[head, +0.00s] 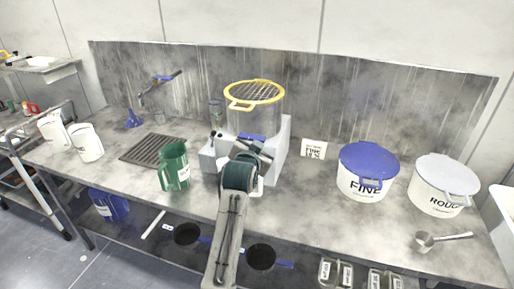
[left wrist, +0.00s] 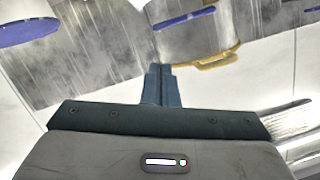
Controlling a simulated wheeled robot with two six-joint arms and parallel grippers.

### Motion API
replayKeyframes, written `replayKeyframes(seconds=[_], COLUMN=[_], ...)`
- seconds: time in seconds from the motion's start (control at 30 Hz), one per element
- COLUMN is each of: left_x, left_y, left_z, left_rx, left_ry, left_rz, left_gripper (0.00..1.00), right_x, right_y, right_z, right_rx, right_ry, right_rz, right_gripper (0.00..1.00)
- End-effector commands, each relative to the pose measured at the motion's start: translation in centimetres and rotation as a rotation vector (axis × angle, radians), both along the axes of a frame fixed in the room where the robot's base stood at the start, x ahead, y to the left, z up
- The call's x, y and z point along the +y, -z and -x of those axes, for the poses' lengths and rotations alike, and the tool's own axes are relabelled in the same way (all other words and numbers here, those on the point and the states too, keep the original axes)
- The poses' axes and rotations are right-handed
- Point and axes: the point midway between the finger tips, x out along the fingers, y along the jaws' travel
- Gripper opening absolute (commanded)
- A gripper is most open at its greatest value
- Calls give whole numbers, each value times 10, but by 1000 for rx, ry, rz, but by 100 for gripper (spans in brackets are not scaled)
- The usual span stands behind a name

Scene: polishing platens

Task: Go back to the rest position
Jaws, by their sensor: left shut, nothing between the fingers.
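My left gripper (left wrist: 157,72) is shut and empty, its two dark fingers pressed together in the left wrist view. In the head view my left arm reaches up from the bottom centre, and its wrist is in front of the white machine (head: 284,140). That machine carries a clear container with a yellow rim (head: 254,92) and a grate on top. The yellow handle (left wrist: 208,61) shows beyond the fingertips in the left wrist view. The fingertips are hard to make out in the head view. My right gripper is in neither view.
A green jug (head: 174,166) stands left of my arm, near a drain grate (head: 147,149). White jugs (head: 87,143) stand at far left. A blue-lidded FINE bin (head: 366,184), a grey-lidded ROUGH bin (head: 440,198) and a metal scoop (head: 440,238) are on the right. Blue-handled pans hang below.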

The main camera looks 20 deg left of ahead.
Motion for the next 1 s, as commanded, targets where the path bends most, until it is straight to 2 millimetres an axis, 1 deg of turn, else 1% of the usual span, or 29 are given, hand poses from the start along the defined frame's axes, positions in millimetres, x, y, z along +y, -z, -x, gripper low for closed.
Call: replayKeyframes(seconds=[0.4, 0.57, 0.67, 0.77, 0.83, 0.87, 0.9, 0.97, 1.0], left_x=[0, 0, 3, 13, 22, 27, 32, 41, 45], left_y=[0, 0, 11, 42, 73, 88, 107, 134, 150], left_z=[0, 0, 7, 29, 56, 70, 91, 124, 147], left_rx=[0, 0, 21, 86, 156, 192, 241, 318, 367], left_ry=[0, 0, -4, -15, -29, -36, -46, -62, -73], left_rz=[0, 0, 7, 25, 48, 60, 74, 96, 112], left_gripper=[0, 0, 0, 0, 0, 0, 0, 0, 0], right_x=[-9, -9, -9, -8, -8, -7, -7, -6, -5], right_y=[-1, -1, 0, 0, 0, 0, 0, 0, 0], right_z=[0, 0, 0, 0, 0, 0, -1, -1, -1], right_rx=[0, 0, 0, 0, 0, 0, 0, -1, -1], right_ry=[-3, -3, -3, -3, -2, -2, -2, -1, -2], right_rz=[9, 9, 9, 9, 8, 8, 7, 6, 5], right_gripper=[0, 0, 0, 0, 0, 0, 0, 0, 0])
